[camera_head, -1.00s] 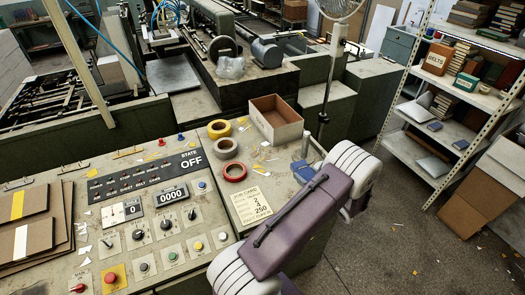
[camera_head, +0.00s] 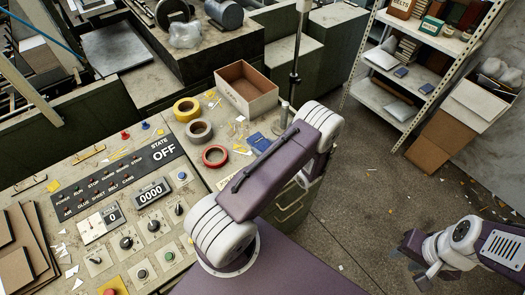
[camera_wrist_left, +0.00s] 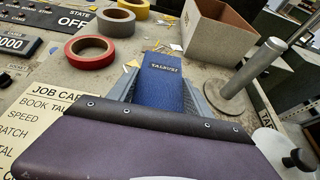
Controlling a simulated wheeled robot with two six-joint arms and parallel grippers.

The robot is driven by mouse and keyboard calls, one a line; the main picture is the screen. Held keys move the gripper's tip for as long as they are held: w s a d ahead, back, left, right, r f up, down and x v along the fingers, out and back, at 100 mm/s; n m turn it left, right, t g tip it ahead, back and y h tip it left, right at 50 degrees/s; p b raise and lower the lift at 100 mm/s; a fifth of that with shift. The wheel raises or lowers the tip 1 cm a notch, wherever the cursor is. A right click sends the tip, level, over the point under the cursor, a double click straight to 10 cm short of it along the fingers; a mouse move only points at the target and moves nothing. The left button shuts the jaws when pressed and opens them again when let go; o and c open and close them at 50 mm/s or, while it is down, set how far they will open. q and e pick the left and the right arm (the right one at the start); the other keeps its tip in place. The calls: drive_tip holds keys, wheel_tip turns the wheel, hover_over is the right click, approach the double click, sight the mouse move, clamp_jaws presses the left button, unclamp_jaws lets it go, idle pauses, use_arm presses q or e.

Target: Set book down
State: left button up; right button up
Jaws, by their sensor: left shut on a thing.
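A blue book (camera_wrist_left: 162,78) lettered TALBUZI is between the jaws of my left gripper (camera_wrist_left: 160,92) in the left wrist view. The gripper is shut on it, with a grey finger on either side. In the head view the book (camera_head: 258,142) shows over the right end of the grey console, beyond my purple left arm. That arm hides most of the left gripper there. I cannot tell whether the book touches the console top. My right gripper (camera_head: 420,262) is at the lower right over the floor; its finger opening is unclear.
Yellow (camera_head: 187,109), grey (camera_head: 199,131) and red (camera_head: 215,156) tape rolls lie left of the book. An open cardboard box (camera_head: 247,92) and a metal post (camera_head: 283,118) stand behind. Brown boards (camera_head: 25,250) lie far left. Paper scraps litter the console. A shelf rack (camera_head: 405,75) stands back right.

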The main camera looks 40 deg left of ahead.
use_arm(q)
drive_tip(key=shift+s+d+f, duration=0.35)
drive_tip(key=shift+s+d, duration=0.35)
drive_tip(key=shift+d, duration=0.1)
wheel_tip(320, 180, down, 4)
drive_tip(key=shift+r+p, duration=0.15)
drive_tip(key=shift+p, duration=0.45)
drive_tip(key=shift+w+a+f, duration=0.15)
drive_tip(key=shift+f, duration=0.1)
drive_tip(key=o, duration=1.5)
drive_tip(key=shift+d, duration=0.2)
drive_tip(key=shift+a, duration=0.1)
